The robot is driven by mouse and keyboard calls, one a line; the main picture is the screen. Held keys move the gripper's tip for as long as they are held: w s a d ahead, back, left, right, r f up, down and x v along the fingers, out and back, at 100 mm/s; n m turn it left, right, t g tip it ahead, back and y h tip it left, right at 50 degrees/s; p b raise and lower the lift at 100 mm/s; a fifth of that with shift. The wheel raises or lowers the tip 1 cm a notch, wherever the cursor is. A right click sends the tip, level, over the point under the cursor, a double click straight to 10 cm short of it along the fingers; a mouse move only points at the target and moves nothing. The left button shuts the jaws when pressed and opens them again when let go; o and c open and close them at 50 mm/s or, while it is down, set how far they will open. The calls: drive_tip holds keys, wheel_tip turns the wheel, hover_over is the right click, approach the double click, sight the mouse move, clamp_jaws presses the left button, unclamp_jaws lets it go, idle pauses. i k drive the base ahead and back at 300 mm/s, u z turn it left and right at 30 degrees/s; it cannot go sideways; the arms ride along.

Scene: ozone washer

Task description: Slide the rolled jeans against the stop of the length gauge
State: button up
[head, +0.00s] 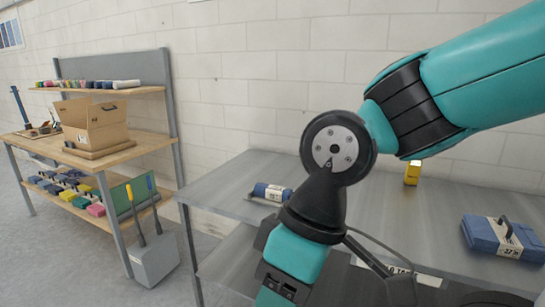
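A small dark-blue roll (268,191) with a white label band lies on the grey metal table, left of my arm; it looks like the rolled jeans. My arm crosses in front of the table and hides part of its top. My gripper's fingers do not show.
A white label (415,276) shows low behind my arm. A wooden shelf bench (110,155) with a cardboard box (92,122) stands at the left.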

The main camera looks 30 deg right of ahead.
sight(266, 190)
drive_tip(key=u, duration=0.75)
drive_tip(key=i, duration=1.95)
drive_tip(key=z, duration=1.1)
drive_tip(key=i, duration=0.4)
drive_tip(key=z, duration=0.4)
